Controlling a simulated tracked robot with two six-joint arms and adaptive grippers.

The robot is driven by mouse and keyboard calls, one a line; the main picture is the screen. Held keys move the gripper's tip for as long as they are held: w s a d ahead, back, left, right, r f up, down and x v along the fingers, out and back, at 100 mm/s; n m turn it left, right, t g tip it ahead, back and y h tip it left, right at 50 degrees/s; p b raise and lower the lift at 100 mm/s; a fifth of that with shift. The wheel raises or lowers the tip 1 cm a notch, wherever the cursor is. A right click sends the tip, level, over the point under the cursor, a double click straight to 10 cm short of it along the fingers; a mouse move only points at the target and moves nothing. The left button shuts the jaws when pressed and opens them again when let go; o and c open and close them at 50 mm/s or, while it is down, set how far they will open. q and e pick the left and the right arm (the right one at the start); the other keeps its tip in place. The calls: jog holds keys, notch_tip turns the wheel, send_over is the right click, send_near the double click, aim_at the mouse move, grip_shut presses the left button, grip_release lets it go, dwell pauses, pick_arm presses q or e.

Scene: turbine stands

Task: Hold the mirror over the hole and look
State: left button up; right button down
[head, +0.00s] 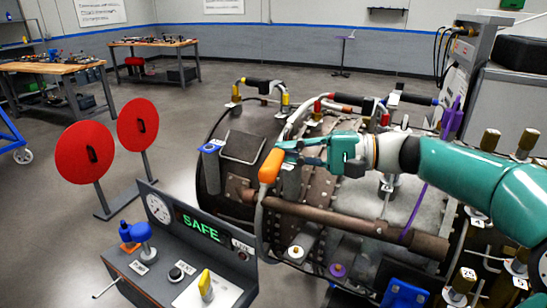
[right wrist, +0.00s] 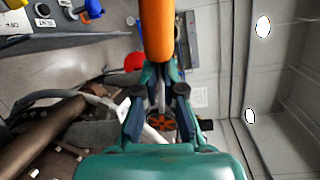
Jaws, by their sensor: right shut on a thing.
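My right gripper (head: 290,153) reaches in from the right and is shut on an orange handle (head: 270,166). A grey cable or hose seems to run down from the handle. The handle is above the front left part of the dark turbine casing (head: 210,185). In the right wrist view the orange handle (right wrist: 156,30) stands out beyond the fingers of the gripper (right wrist: 160,78). I cannot make out a mirror face on it. I cannot pick out the hole on the casing for sure. My left gripper is not in view.
A control console (head: 185,285) with a gauge and a green "SAFE" display stands at front left. Pipes (head: 340,215) and coloured fittings crowd the casing. Workbenches (head: 55,66) stand at the back left. Open floor lies between.

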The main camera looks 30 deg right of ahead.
jog(key=shift+r, duration=0.15)
notch_tip(320, 180, up, 8)
jog(key=p, duration=0.5)
jog(key=shift+p, duration=0.3)
